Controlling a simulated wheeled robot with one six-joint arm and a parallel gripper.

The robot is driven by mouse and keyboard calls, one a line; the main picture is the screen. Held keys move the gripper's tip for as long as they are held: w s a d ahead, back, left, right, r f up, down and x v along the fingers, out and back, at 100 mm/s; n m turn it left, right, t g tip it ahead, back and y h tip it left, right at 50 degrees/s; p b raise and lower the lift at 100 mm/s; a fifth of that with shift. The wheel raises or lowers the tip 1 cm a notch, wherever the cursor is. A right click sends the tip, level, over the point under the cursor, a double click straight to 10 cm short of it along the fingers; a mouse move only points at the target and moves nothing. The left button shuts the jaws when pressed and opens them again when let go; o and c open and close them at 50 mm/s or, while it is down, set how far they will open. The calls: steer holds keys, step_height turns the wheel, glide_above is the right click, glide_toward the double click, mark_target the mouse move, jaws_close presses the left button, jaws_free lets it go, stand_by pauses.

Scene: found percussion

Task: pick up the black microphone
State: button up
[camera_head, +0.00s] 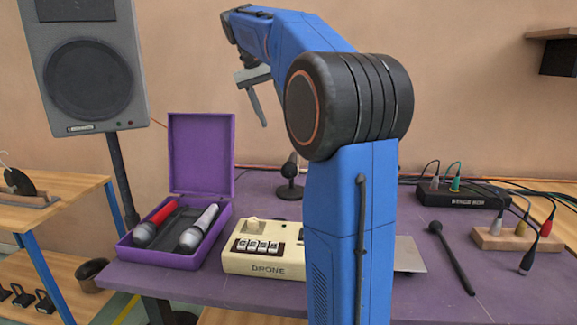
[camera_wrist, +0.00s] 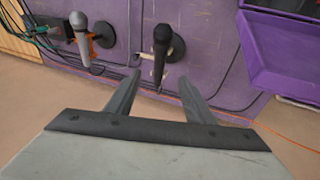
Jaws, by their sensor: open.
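A black microphone (camera_wrist: 161,42) stands upright on a dark base in the wrist view, just beyond and between my fingertips. It appears to be the small dark microphone (camera_head: 291,170) on a round stand at the back of the table in the head view. My gripper (camera_wrist: 160,78) is open and empty, with its two fingers pointing at the microphone and apart from it. In the head view my gripper (camera_head: 259,108) hangs above and left of the microphone. My arm covers part of the table there.
A grey microphone (camera_wrist: 79,25) stands beside the black one. An open purple case (camera_head: 163,256) holds a red and a silver microphone. A cream drone box (camera_head: 263,264), a black round-headed rod (camera_head: 455,262) and a cabled black box (camera_head: 462,199) are on the purple table (camera_head: 500,300).

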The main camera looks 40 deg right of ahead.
mark_target(290, 158)
steer(key=x, duration=1.5)
jaws_close()
